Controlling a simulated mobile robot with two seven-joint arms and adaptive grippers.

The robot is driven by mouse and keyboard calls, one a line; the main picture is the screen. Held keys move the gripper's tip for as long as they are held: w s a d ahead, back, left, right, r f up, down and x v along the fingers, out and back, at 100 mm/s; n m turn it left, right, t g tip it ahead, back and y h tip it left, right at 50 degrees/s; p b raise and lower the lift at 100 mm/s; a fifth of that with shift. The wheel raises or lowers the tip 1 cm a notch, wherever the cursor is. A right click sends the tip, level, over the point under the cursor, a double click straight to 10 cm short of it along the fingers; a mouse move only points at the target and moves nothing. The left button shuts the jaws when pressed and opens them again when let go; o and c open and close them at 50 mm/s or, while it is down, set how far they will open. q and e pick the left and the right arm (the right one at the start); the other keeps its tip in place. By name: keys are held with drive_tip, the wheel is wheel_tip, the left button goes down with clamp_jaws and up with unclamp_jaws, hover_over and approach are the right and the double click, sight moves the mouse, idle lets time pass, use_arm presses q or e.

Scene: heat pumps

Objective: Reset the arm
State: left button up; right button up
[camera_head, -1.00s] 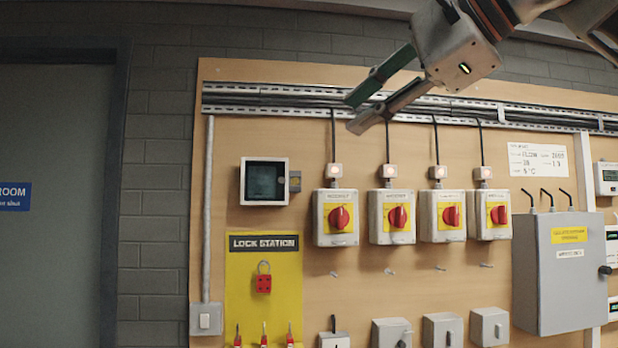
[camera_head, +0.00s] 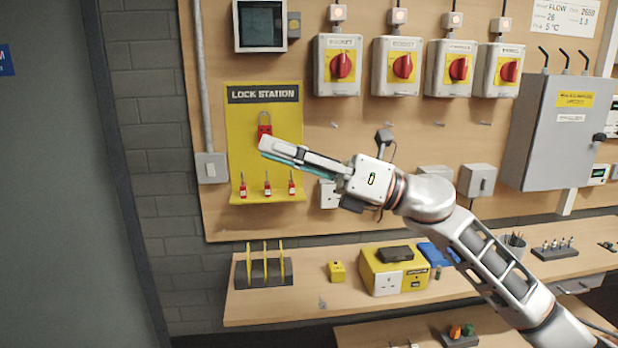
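My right arm comes in from the lower right. My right gripper (camera_head: 264,150) points left, in front of the yellow lock station board (camera_head: 240,130), just below the red padlock (camera_head: 264,128) hanging there. Its pale finger and its teal finger overlap in this view, so the gap between them cannot be judged. Nothing shows held in it. Whether it touches the board cannot be told. My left gripper is not in view.
Several red rotary switches (camera_head: 343,66) line the panel above the gripper. A grey cabinet (camera_head: 562,130) is at right. The bench (camera_head: 300,305) below holds a yellow socket box (camera_head: 394,270) and a dark rack with yellow uprights (camera_head: 264,272). A grey door (camera_head: 50,200) is at left.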

drive_tip(key=w+d+f+m+t+h, duration=0.1)
drive_tip(key=d+f+m+t+h, duration=0.35)
drive_tip(key=f+m, duration=0.75)
drive_tip(key=w+d+f+m+t+h, duration=0.1)
drive_tip(key=d+f+m+t+h, duration=0.4)
drive_tip(key=f+m, duration=0.65)
drive_tip(key=w+d+f+m+t+h, duration=0.1)
drive_tip(key=d+f+m+t+h, duration=0.3)
drive_tip(key=d+f+m+t, duration=0.7)
drive_tip(key=s+d+f+m+g+h, duration=0.2)
drive_tip(key=s+f+g, duration=0.4)
drive_tip(key=s+f, duration=0.6)
drive_tip(key=s+d+f+m+g+h, duration=0.3)
drive_tip(key=s+f+m, duration=0.4)
drive_tip(key=s+f, duration=0.6)
wheel_tip(320, 180, down, 8)
drive_tip(key=g+h, duration=0.1)
drive_tip(key=g, duration=0.1)
drive_tip(key=shift+d+r+g, duration=0.15)
drive_tip(key=shift+d+g, duration=0.1)
drive_tip(key=shift+g, duration=0.1)
